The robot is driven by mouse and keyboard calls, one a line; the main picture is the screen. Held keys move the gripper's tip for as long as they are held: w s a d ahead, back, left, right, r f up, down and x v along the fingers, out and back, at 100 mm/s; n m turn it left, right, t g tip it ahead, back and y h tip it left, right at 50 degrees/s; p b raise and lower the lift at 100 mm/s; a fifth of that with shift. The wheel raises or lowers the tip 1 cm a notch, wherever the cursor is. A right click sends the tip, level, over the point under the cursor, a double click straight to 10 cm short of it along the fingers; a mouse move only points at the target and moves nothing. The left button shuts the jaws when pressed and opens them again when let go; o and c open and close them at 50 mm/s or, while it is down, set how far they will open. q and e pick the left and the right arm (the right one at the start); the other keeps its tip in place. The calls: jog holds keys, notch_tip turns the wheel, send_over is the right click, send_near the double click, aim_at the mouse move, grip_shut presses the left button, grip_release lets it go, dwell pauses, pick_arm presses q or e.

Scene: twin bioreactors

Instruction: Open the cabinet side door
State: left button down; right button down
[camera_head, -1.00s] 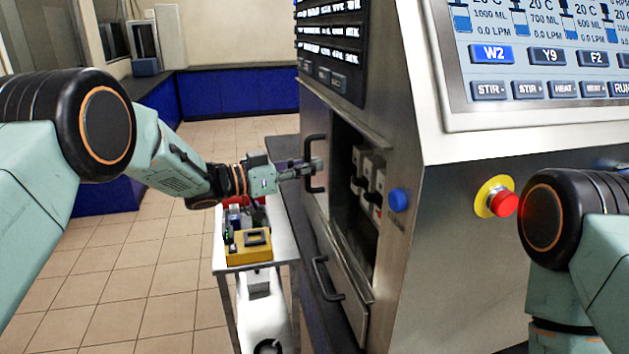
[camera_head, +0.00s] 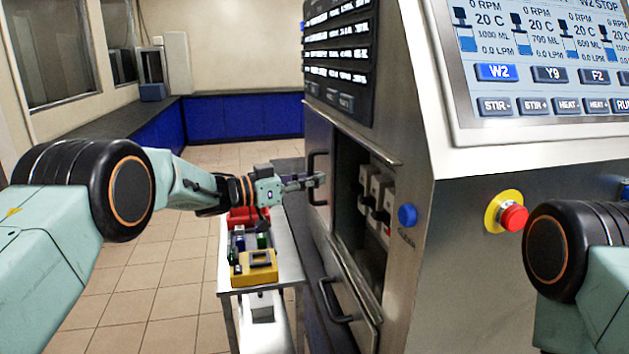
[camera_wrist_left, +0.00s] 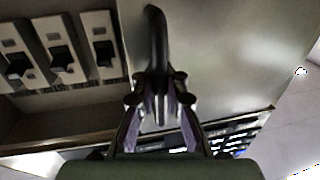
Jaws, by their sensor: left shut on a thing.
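The cabinet side door (camera_head: 318,130) is a steel panel on the cabinet's side, with a black bar handle (camera_head: 312,162). An opening beside the panel shows several switches (camera_head: 376,200) inside. My left gripper (camera_head: 318,181) reaches the handle from the left. In the left wrist view my left gripper (camera_wrist_left: 160,98) is shut on the black handle (camera_wrist_left: 157,40), and the switches (camera_wrist_left: 60,50) show at upper left beside the door panel (camera_wrist_left: 220,60). My right gripper is out of view; only part of that arm shows.
A cart (camera_head: 285,262) with a yellow device (camera_head: 257,267) and a red item stands below my left arm. A lower panel with a black handle (camera_head: 333,300) is under the opening.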

pick_arm(q)
jog(key=c, duration=1.8)
grip_release()
jog(key=shift+a+f, duration=0.15)
jog(key=shift+a, duration=0.15)
jog(key=shift+o, duration=0.6)
jog(key=shift+a, duration=0.25)
jog(key=shift+d, duration=0.15)
jog(key=v, duration=1.2)
jog(key=shift+a, duration=0.2)
jog(key=shift+d, duration=0.1)
